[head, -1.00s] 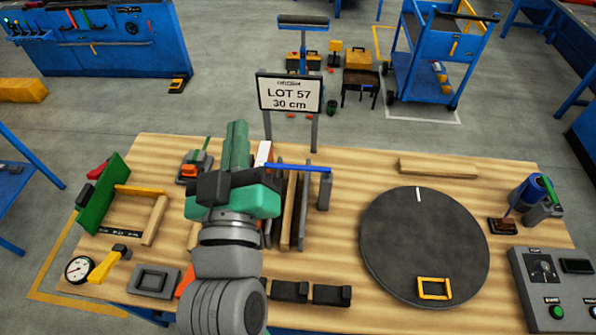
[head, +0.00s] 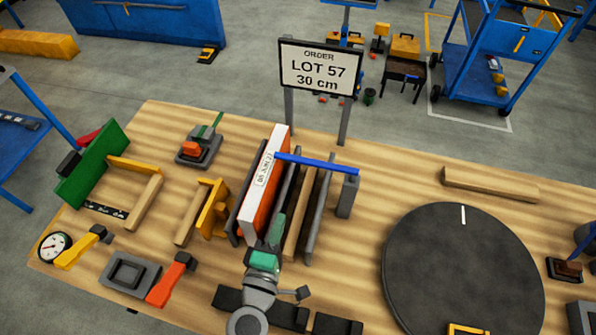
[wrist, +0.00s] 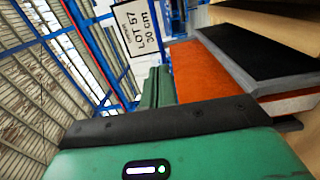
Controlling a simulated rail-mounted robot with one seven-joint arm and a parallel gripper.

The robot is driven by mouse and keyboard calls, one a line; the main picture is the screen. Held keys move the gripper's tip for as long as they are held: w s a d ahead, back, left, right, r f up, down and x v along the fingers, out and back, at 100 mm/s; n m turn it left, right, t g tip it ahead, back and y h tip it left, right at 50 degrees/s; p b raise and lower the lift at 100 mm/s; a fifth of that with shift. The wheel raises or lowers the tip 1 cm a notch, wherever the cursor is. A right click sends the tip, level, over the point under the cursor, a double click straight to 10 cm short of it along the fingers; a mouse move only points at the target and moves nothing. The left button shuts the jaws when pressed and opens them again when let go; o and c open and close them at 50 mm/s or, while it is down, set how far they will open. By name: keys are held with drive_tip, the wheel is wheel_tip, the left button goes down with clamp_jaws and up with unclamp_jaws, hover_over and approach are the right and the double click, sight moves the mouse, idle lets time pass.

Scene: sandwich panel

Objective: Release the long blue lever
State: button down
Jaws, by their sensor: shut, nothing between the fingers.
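The long blue lever (head: 318,164) reaches left from a grey post (head: 347,197) and lies across the far part of a row of upright panels. Its left end meets the white top edge of an orange panel (head: 263,185) with a printed label. My green gripper (head: 278,226) is at the near end of the panel row, apart from the lever, with its fingers together and empty. In the wrist view the closed fingers (wrist: 158,88) stand left of the orange panel (wrist: 200,70). I cannot make out the lever in that view.
Black and wooden panels (head: 301,213) stand right of the orange one. A yellow clamp-like piece (head: 212,212) is left of it. A dark round turntable (head: 460,265) lies to the right. The order sign (head: 319,68) stands behind. Dark blocks (head: 337,324) sit at the front edge.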

sight(299, 163)
drive_tip(key=x, duration=1.3)
drive_tip(key=shift+w+d, duration=0.15)
drive_tip(key=shift+w, duration=0.35)
drive_tip(key=shift+w, duration=0.15)
